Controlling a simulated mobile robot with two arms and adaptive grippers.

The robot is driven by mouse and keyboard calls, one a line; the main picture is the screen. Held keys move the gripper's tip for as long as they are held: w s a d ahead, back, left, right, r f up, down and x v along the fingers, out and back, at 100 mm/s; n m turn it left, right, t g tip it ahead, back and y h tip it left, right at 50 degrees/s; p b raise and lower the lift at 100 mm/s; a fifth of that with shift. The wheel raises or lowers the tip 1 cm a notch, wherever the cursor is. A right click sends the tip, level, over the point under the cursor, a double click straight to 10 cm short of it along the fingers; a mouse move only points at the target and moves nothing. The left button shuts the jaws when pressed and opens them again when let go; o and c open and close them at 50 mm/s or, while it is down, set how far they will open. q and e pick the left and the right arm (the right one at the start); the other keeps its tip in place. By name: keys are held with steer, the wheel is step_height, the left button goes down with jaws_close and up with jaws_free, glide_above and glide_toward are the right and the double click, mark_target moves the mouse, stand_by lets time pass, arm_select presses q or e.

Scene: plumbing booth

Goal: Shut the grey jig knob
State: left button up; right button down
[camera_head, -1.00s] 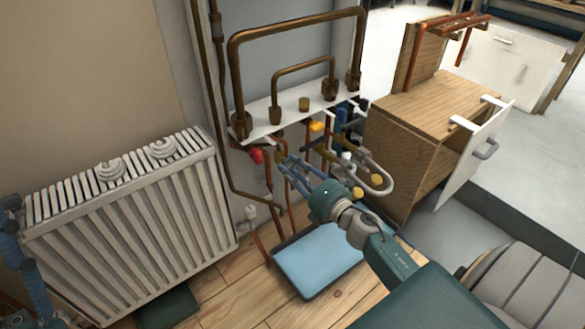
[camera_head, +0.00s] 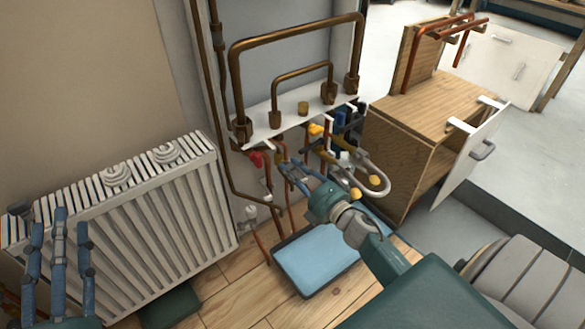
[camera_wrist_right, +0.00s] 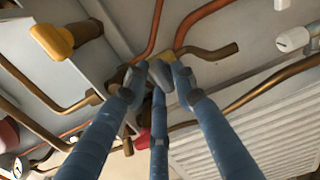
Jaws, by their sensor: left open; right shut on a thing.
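My right gripper (camera_head: 290,168) reaches in under the white pipe shelf, among the pipes and taps. In the right wrist view its blue fingers (camera_wrist_right: 156,82) are drawn together around a small grey part, which I take to be the grey jig knob. The fingertips hide most of the knob, so I cannot tell its turn position. In the head view the knob is hidden at the fingertips. My left gripper (camera_head: 58,235) is open and empty in front of the radiator at the far left, fingers pointing up.
A red knob (camera_head: 256,158) sits just left of my right fingertips. A yellow knob (camera_head: 316,130) is to their right, and also shows in the wrist view (camera_wrist_right: 55,42). Copper pipes surround the fingers. A white radiator (camera_head: 130,225) stands left; a blue tray (camera_head: 315,258) lies below.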

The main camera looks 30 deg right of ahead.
steer(key=shift+r, duration=0.15)
steer(key=c, duration=1.5)
jaws_free()
steer(key=shift+s, duration=0.55)
steer(key=s, duration=0.7)
steer(key=s+d, duration=0.1)
steer(key=s, duration=0.3)
steer(key=shift+w, duration=0.1)
